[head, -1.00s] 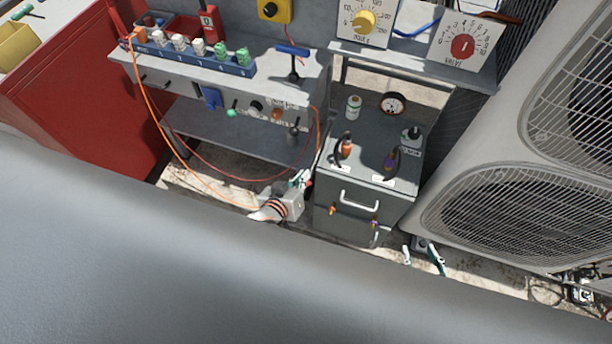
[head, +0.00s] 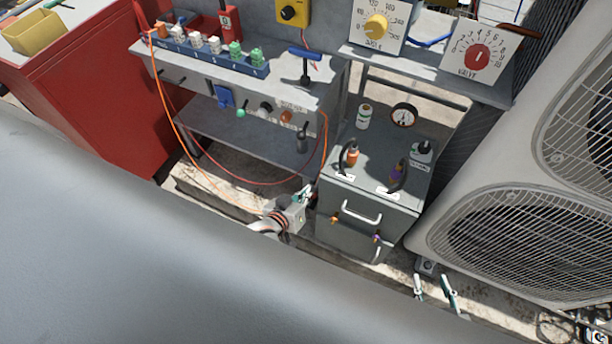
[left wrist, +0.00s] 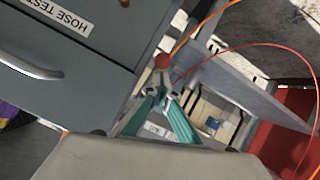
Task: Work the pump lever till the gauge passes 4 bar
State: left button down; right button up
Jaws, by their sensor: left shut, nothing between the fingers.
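My left gripper (head: 304,196) is beside the left side of the grey cabinet (head: 345,238). In the left wrist view its teal fingers (left wrist: 163,88) meet at the tips, shut and empty. A red ball knob (left wrist: 162,62) shows just beyond the fingertips; it looks like a lever end, but its shaft is hidden. I cannot tell if the fingers touch it. The round gauge (head: 403,116) stands on the cabinet top; its reading is too small to tell. My right gripper (head: 434,288) is low, right of the cabinet, its fingers apart.
The cabinet carries a HOSE TEST label (left wrist: 57,14) and a front handle (head: 360,213). A large condenser (head: 500,220) bounds the right; a red cabinet (head: 100,115) stands left.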

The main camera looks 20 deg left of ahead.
pick_arm(q)
jog(key=w+a+r+p+v, duration=0.1)
jog(key=p+v, duration=0.4)
jog(key=v, duration=0.6)
jog(key=shift+s+r+p, duration=0.2)
jog(key=shift+r+p, duration=0.1)
jog(key=shift+r, duration=0.1)
dwell(0.3)
jog(key=s+r+m+g+h, duration=0.1)
jog(key=s+r+m, duration=0.3)
jog(key=m, duration=0.3)
jog(key=shift+s+d+g, duration=0.3)
jog(key=shift+s+d, duration=0.1)
jog(key=shift+r, duration=0.1)
dwell(2.4)
